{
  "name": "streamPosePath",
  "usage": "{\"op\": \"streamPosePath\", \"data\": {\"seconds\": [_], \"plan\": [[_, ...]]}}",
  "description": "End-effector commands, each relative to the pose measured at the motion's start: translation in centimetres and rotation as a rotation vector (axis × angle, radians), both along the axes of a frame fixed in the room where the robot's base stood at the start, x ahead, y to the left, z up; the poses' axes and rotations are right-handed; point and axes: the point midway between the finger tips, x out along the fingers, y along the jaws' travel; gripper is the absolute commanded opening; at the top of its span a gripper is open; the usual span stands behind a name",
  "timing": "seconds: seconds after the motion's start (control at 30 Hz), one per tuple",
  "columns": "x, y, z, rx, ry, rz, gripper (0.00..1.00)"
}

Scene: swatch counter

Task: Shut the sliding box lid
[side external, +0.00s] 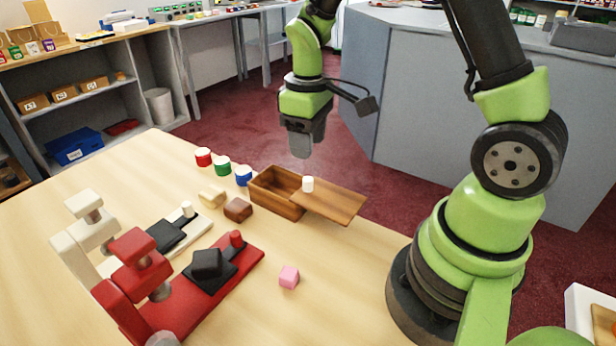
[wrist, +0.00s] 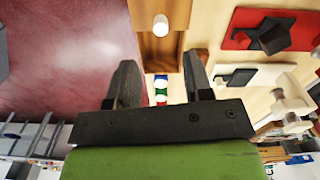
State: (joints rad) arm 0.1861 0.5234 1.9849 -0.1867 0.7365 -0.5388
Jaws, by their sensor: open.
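The wooden box (side external: 268,198) stands on the table, with its open part at the left. Its sliding lid (side external: 338,205) is drawn out to the right, sticking well past the box. A white knob (side external: 308,184) stands on the lid near its left end. In the wrist view the knob (wrist: 160,26) and the open box (wrist: 160,48) lie just beyond my fingertips. My gripper (side external: 301,148) is above the box and lid, empty, touching neither. Its two fingers are spread apart in the wrist view (wrist: 159,72).
Cream (side external: 212,196) and brown (side external: 237,209) blocks lie close by. A pink cube (side external: 289,276) and red (side external: 135,275) and white (side external: 90,222) stands are nearer the front.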

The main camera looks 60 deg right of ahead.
Motion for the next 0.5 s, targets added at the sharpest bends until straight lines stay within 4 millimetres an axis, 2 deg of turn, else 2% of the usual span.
{"op": "streamPosePath", "data": {"seconds": [0.3, 0.5], "plan": [[-0.2, 0.1, -6.0, 0.003, 0.008, -0.003, 0.46], [-0.1, 0.1, -8.1, 0.001, 0.003, -0.003, 0.46]]}}
